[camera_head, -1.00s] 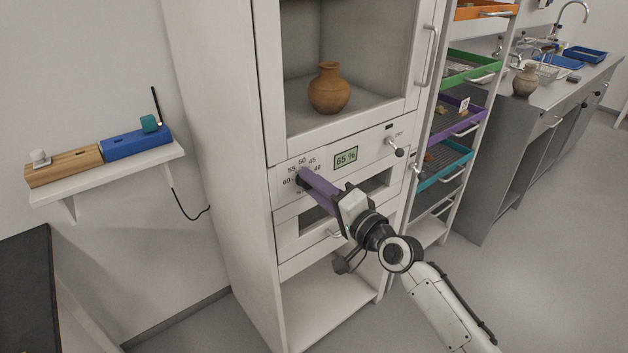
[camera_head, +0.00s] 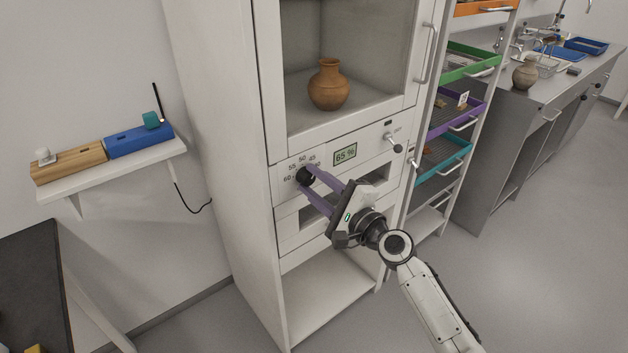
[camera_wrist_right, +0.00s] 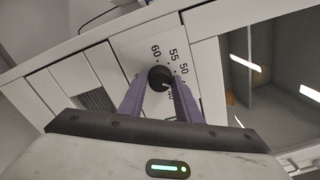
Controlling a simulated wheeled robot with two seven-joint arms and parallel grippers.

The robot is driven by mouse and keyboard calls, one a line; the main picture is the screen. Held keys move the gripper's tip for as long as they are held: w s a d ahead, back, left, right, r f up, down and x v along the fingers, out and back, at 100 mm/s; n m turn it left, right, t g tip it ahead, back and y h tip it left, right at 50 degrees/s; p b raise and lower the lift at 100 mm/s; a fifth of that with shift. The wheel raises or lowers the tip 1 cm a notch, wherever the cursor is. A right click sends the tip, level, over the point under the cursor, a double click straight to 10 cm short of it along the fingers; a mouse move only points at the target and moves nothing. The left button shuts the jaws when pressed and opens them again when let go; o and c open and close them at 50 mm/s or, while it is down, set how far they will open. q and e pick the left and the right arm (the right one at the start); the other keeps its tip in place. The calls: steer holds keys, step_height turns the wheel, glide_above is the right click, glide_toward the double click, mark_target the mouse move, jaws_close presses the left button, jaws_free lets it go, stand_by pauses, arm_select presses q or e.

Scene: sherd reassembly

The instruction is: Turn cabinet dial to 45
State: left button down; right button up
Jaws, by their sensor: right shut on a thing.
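The black round dial (camera_head: 305,176) sits on the white cabinet's front panel, with printed numbers around it; 60, 55, 50 and 45 are readable. My right gripper (camera_head: 309,178) has its two purple fingers on either side of the dial, shut on it. In the right wrist view the dial (camera_wrist_right: 160,77) lies between the fingertips, with 60, 55 and 50 above and to its right. A small pale mark shows on its lower right, but I cannot tell exactly which number it points to. The display (camera_head: 345,154) reads 65 %. My left gripper is out of view.
A brown jar (camera_head: 328,85) stands in the cabinet compartment above the panel. A small knob (camera_head: 397,149) sticks out at the panel's right. A rack with coloured trays (camera_head: 445,160) stands close on the right. A wall shelf (camera_head: 110,170) holds wooden and blue blocks.

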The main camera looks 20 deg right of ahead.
steer(key=shift+m, duration=0.3)
steer(key=o, duration=1.1)
steer(key=shift+c, duration=0.2)
steer(key=shift+s, duration=0.1)
steer(key=v, duration=1)
